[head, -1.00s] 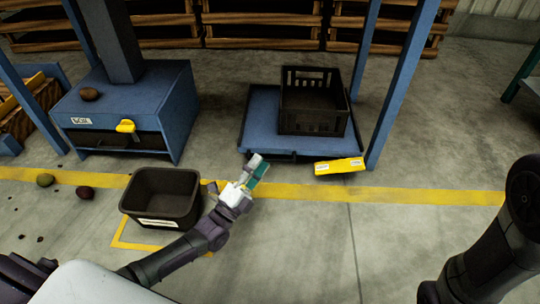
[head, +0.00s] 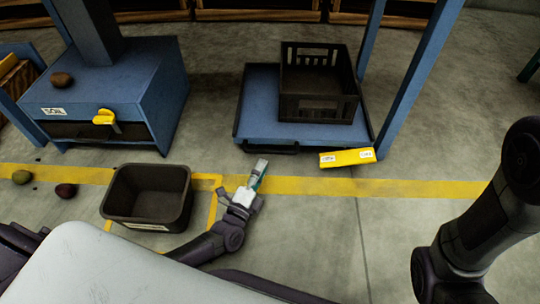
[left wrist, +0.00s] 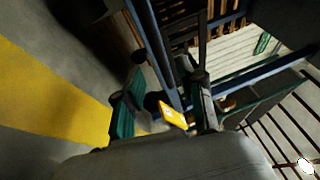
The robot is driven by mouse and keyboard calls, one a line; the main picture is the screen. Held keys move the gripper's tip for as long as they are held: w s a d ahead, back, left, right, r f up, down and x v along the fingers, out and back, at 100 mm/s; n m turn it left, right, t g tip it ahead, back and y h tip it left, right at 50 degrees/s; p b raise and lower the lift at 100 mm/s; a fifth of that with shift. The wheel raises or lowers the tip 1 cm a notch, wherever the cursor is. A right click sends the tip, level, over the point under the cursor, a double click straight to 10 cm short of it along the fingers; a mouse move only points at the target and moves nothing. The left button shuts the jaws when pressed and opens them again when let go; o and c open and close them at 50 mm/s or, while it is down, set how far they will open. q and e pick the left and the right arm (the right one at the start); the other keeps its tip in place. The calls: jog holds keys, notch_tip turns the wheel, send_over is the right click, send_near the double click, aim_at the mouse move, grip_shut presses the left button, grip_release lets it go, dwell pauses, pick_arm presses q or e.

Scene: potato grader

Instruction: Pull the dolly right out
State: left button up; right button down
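The dolly (head: 257,100) is a low blue platform under a blue frame, with a black slatted crate (head: 318,108) on its right part. A dark handle (head: 270,147) is on its front edge. My left gripper (head: 259,170) is in front of the handle, a short way off, its fingers pointing toward the dolly. In the left wrist view the left gripper (left wrist: 162,80) has its two fingers apart with nothing between them. My right arm shows at the right, but its gripper is out of view.
A yellow labelled block (head: 347,158) is by the dolly's front right corner, near a blue post (head: 418,75). A black bin (head: 150,195) stands left of my left arm. A blue machine (head: 110,95) is at the left.

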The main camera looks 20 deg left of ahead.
aim_at(270, 152)
pick_arm(q)
jog(key=b+x, duration=0.3)
jog(key=x, duration=0.3)
jog(key=shift+w, duration=0.35)
jog(key=shift+r, duration=0.1)
grip_shut()
